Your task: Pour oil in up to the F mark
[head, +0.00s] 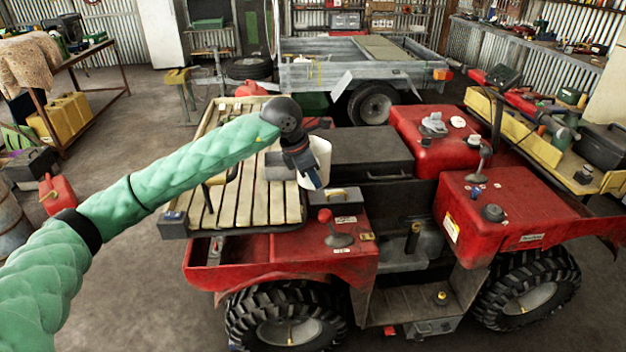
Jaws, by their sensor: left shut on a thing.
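My left gripper (312,178) reaches in from the left over the quad's wooden-slatted rack and points down. It is shut on a white container (321,158), which looks upright; the gripper hides part of it. The red quad (520,215) fills the middle and right. A dark stem with a yellowish top (412,238) stands in the recess between its red body parts. A small yellow-topped cap (441,297) sits lower, by the footwell. No oil or F mark can be made out. My right gripper is not in view.
A red knob (325,216) sticks up from the near fender. A grey trailer (310,75) stands behind.

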